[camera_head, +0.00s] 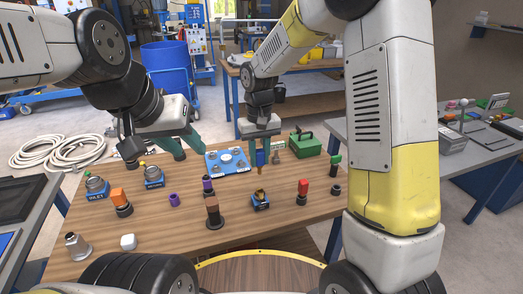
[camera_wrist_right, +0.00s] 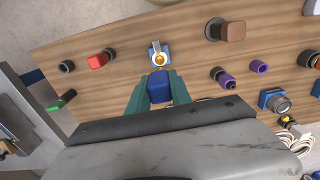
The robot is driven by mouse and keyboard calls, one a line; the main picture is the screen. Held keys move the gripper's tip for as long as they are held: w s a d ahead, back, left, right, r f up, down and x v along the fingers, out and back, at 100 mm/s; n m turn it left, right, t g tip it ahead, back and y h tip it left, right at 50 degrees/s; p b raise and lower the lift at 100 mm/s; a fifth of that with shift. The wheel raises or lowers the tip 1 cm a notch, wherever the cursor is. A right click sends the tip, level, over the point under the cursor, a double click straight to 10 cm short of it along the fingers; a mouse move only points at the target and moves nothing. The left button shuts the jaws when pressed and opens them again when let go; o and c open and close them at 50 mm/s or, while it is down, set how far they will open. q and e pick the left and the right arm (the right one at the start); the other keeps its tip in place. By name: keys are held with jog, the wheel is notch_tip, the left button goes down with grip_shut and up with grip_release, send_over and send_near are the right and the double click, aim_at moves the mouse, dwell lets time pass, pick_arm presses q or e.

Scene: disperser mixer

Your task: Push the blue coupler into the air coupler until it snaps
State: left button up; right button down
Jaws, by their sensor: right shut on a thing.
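My right gripper (camera_head: 262,147) hangs over the table and is shut on the blue coupler (camera_head: 261,158). In the right wrist view the blue coupler (camera_wrist_right: 159,86) sits between the green fingers (camera_wrist_right: 158,97). The air coupler (camera_head: 260,200), a small blue base with a brass fitting, stands on the table below and nearer the front. In the right wrist view the air coupler (camera_wrist_right: 160,57) lies just beyond the held coupler, apparently apart from it. My left gripper (camera_head: 183,146) is at the back left of the table, with its green fingers apart and nothing seen between them.
Several fittings stand around, including a red-topped one (camera_head: 302,190), a brown one (camera_head: 213,212), an orange one (camera_head: 120,202) and a purple ring (camera_head: 174,200). A blue panel (camera_head: 228,161) and green box (camera_head: 305,144) are at the back. Bare wood surrounds the air coupler.

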aim_at(260, 174)
jog(key=shift+f, duration=0.15)
jog(key=shift+f, duration=2.75)
jog(key=shift+f, duration=2)
jog(key=c, duration=1.1)
grip_release()
notch_tip(260, 174, up, 7)
jog(key=shift+r, duration=0.4)
